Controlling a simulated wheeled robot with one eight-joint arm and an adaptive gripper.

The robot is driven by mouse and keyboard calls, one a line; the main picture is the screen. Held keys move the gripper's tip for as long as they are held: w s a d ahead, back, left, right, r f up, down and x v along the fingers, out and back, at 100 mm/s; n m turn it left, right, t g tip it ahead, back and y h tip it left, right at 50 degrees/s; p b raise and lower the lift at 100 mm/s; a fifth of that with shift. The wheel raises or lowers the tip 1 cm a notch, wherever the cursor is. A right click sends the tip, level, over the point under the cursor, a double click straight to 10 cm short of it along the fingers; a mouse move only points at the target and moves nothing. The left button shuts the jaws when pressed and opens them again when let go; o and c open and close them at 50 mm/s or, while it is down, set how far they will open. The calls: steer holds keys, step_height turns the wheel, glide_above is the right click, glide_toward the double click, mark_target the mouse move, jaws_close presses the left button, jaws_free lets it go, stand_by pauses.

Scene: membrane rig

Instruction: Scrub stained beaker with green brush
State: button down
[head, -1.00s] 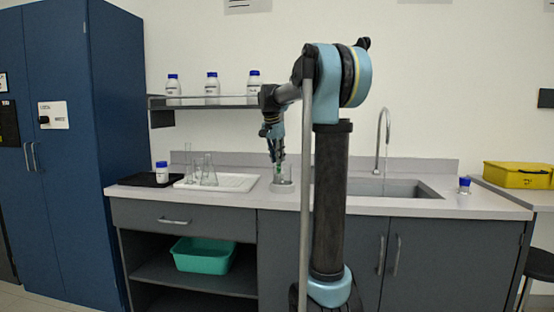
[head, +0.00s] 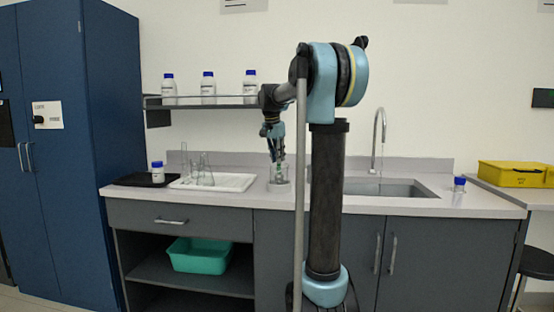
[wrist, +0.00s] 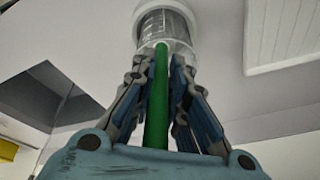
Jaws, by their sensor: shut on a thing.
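My gripper (head: 276,157) points down over the beaker (head: 279,177) on the counter, left of the sink. It is shut on the green brush (wrist: 157,105), whose green handle runs between the fingers in the wrist view. The brush's far end points into the clear beaker (wrist: 165,22), which has a pale round ring or base around it. A bit of green shows at the beaker in the head view. The bristles and any stain are too small or hidden to make out.
Left of the beaker, a white tray (head: 240,182) holds clear glassware (head: 200,172). A black mat (head: 135,181) bears a blue-capped bottle (head: 158,172). The sink (head: 395,189) and tall faucet (head: 379,135) lie right. Several bottles stand on the shelf (head: 185,102) above.

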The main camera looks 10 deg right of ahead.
steer(key=shift+s, duration=0.85)
steer(key=shift+r, duration=2)
steer(key=shift+f, duration=2)
steer(key=shift+w, duration=0.1)
